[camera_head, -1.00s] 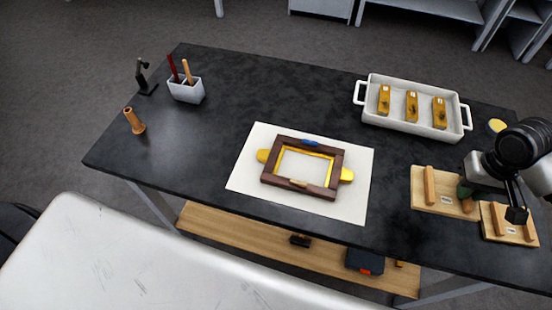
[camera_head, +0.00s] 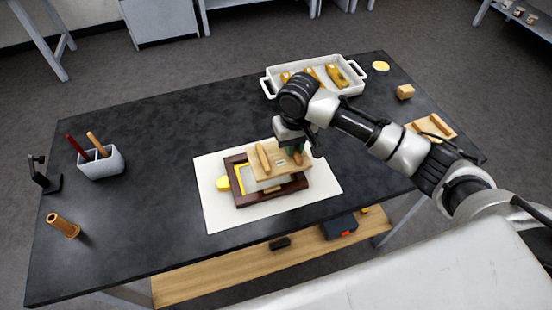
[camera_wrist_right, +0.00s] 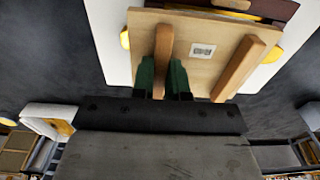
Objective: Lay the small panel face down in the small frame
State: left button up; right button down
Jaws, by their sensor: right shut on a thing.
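My right gripper (camera_head: 298,152) is shut on one of the two wooden bars of a light wood panel (camera_head: 264,171). In the right wrist view both green fingers (camera_wrist_right: 163,75) straddle that bar, and a small printed label shows on the panel (camera_wrist_right: 200,68). The barred, labelled side faces up; the opposite side is hidden. The panel is over the dark brown frame (camera_head: 232,179), shifted toward its far side. It appears raised above the frame, but I cannot tell the exact gap. The frame's gold inner edge shows at the left. My left gripper is not in view.
The frame lies on a white sheet (camera_head: 215,213). A white tray (camera_head: 350,86) with yellow pieces stands behind my right arm. Another barred panel (camera_head: 432,130) and a wooden block (camera_head: 405,92) lie at the right. The table between is clear.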

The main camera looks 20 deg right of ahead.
aim_at(279, 153)
jog(key=a, duration=0.1)
jog(key=a+f, duration=0.1)
jog(key=a, duration=0.1)
jog(key=shift+w+f, duration=0.2)
jog(key=shift+w, duration=0.15)
jog(key=shift+a+f, duration=0.2)
jog(key=shift+a, duration=0.1)
notch_tip(279, 153, down, 3)
jog(key=shift+f+p, duration=0.1)
jog(key=shift+p, duration=0.35)
jog(key=shift+f, duration=0.5)
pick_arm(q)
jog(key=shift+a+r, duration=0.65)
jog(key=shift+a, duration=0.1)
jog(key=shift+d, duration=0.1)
pick_arm(e)
jog(key=c, duration=1.1)
grip_release()
jog(key=shift+f, duration=0.15)
